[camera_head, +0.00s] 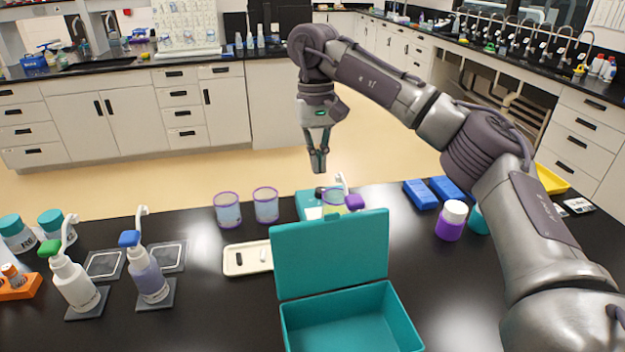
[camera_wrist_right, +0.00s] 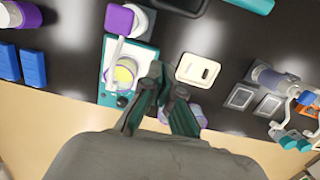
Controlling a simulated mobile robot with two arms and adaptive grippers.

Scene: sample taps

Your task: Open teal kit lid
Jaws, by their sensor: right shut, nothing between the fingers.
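The teal kit box (camera_head: 352,318) stands at the front middle of the black bench. Its lid (camera_head: 331,251) is up, roughly upright at the back of the box, and the inside that I can see is empty. My right gripper (camera_head: 319,170) is shut and empty. It hangs fingers-down in the air beyond the lid, near the bench's far edge, apart from the kit. In the right wrist view its fingers (camera_wrist_right: 165,100) show above the bench. My left gripper is in no view.
Behind the lid stands a teal device (camera_head: 309,205) with a purple-capped part. Purple-rimmed cups (camera_head: 228,210), a cream tray (camera_head: 248,259) and pump bottles (camera_head: 148,275) stand left. A purple bottle (camera_head: 451,221) and blue blocks (camera_head: 420,194) are right. Bare bench lies right of the kit.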

